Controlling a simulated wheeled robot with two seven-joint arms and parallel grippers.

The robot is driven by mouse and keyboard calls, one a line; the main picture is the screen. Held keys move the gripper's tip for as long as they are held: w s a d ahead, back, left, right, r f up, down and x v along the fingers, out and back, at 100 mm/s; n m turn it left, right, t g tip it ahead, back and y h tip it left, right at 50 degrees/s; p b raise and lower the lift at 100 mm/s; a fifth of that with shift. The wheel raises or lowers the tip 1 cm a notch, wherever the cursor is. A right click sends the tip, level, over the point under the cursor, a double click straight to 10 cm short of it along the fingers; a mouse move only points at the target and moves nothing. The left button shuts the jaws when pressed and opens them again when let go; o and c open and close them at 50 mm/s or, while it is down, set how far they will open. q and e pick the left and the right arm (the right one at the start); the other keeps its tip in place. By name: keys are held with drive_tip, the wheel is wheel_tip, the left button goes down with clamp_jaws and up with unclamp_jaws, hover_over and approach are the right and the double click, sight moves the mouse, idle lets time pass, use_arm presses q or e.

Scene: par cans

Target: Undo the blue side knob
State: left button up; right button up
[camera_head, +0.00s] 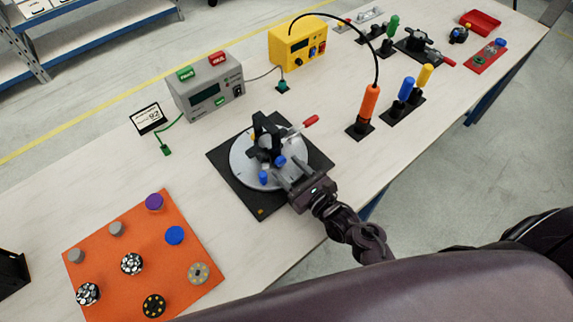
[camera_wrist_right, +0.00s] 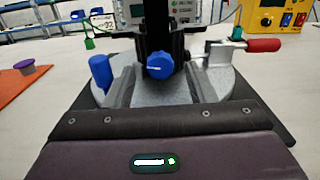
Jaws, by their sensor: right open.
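The blue side knob (camera_wrist_right: 160,66) faces the right wrist camera, on a black yoke above a round grey plate. In the head view the blue knob (camera_head: 281,160) shows on the near side of the black fixture (camera_head: 266,136). My right gripper (camera_head: 286,176) reaches in from the lower right, just short of the knob. In the right wrist view its two grey fingers (camera_wrist_right: 158,90) are spread, with the knob beyond and between them, apparently untouched. A blue peg (camera_wrist_right: 101,72) stands left of the fingers; it also shows in the head view (camera_head: 263,177). My left gripper is not in view.
A red-handled lever (camera_head: 309,121) sticks out right of the fixture. A grey meter box (camera_head: 206,90) and yellow box (camera_head: 297,42) stand behind. An orange mat (camera_head: 100,240) with several knobs lies at left. Orange (camera_head: 369,101) and blue (camera_head: 406,89) handles stand at right.

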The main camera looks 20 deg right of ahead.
drive_tip(key=shift+w+a, duration=0.2)
drive_tip(key=shift+w, duration=0.35)
drive_tip(key=c, duration=1)
drive_tip(key=shift+r+n+p, duration=0.2)
drive_tip(key=shift+n+p, duration=0.4)
drive_tip(key=shift+f+n+p, duration=0.15)
drive_tip(key=shift+n+p, duration=0.15)
drive_tip(key=shift+n, duration=0.5)
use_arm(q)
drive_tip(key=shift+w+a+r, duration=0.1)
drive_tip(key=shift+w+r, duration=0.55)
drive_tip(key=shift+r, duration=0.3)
use_arm(e)
drive_tip(key=o, duration=1)
